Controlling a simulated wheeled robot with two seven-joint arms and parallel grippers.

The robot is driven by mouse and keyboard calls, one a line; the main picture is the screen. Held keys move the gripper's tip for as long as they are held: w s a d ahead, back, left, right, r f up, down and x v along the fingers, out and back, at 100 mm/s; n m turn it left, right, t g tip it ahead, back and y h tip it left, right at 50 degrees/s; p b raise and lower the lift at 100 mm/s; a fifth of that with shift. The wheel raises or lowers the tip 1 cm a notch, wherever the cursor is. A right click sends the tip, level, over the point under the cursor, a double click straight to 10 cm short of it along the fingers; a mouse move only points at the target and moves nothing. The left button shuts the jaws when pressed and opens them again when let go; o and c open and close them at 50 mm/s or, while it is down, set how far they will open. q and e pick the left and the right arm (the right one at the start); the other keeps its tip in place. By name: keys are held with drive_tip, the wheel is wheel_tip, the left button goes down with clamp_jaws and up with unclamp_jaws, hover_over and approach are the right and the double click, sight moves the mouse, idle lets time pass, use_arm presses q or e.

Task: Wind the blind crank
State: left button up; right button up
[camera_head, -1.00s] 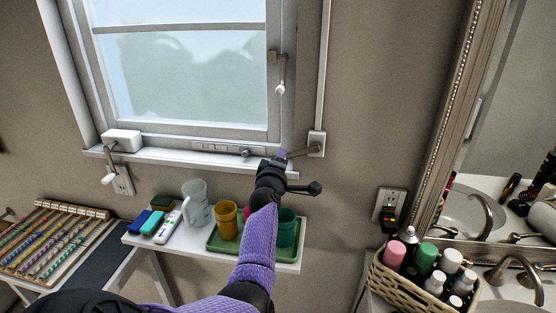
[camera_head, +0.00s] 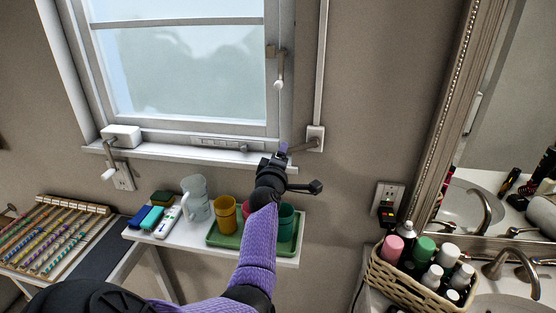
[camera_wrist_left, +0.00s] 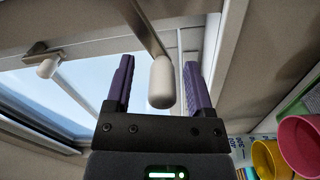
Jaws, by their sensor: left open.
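The blind crank (camera_head: 304,147) sticks out to the left from a white wall box (camera_head: 316,137) at the foot of a vertical white rail, right of the window. Its far end is hidden behind my left gripper (camera_head: 280,152) in the head view. In the left wrist view, the crank's white knob (camera_wrist_left: 161,85) shows between the two purple fingers of my left gripper, which are open with a gap on both sides. I cannot tell the knob's exact depth between them. My right gripper is not in view.
A window handle (camera_head: 279,68) hangs above left. A second crank (camera_head: 108,172) hangs at the sill's left end. Below, a white shelf (camera_head: 283,263) bears a green tray (camera_head: 220,239), cups, a jug (camera_head: 195,200) and small items. A basket of bottles (camera_head: 390,283) stands right.

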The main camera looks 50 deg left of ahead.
use_arm(q)
drive_tip(key=p+v, duration=0.1)
drive_tip(key=v, duration=0.7)
drive_tip(key=shift+s+d+p, duration=0.25)
drive_tip(key=shift+s+p, duration=0.05)
drive_tip(key=shift+p, duration=0.05)
